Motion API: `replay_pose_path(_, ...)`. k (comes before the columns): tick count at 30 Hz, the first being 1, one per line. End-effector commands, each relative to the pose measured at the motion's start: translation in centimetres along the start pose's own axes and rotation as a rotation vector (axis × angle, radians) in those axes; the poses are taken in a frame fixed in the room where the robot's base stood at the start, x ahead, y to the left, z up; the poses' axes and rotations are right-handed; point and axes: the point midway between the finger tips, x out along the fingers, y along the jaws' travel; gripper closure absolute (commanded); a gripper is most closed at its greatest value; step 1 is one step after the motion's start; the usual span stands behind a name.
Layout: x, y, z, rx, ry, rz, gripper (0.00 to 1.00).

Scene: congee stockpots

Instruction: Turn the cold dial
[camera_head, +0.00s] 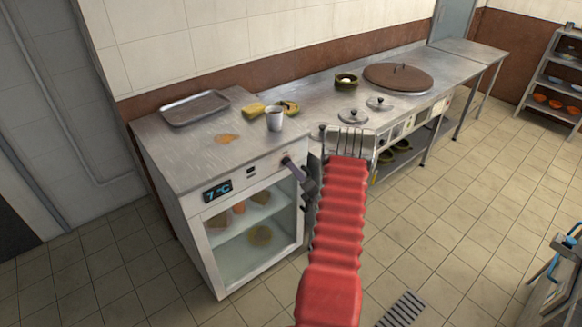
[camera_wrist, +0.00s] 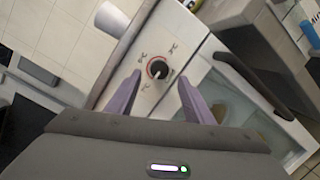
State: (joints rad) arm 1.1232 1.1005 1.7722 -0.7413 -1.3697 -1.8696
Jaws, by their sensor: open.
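The cold dial (camera_wrist: 158,69) is a small dark knob with a pale pointer and a reddish ring, on the white front panel of the fridge cabinet (camera_head: 203,240). Small marks surround it. My gripper (camera_wrist: 158,79) is open and empty in the wrist view, one purple finger on each side of the dial. I cannot tell whether either finger touches it. In the head view my gripper (camera_head: 294,168) is at the panel's right end and largely hides the dial. The display (camera_head: 217,190) reads 7 °C.
A dark door handle (camera_wrist: 252,76) lies right of my fingers in the wrist view. On the cabinet top are a metal tray (camera_head: 194,107), a cup (camera_head: 275,121) and yellow food pieces (camera_head: 254,109). The tiled floor (camera_head: 455,215) at right is mostly clear.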

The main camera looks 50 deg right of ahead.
Motion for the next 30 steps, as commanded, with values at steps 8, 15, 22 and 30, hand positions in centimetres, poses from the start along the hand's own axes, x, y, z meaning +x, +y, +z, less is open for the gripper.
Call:
replay_pose_path(8, 3.8, 0.0, 0.0, -0.001, 0.0, 0.001, 0.53)
replay_pose_path(15, 4.8, 0.0, 0.1, 0.0, -0.001, 0.001, 0.53)
replay_pose_path(22, 4.8, 0.0, 0.1, 0.0, -0.001, 0.0, 0.55)
replay_pose_path(30, 4.8, 0.0, 0.1, 0.0, -0.001, 0.0, 0.74)
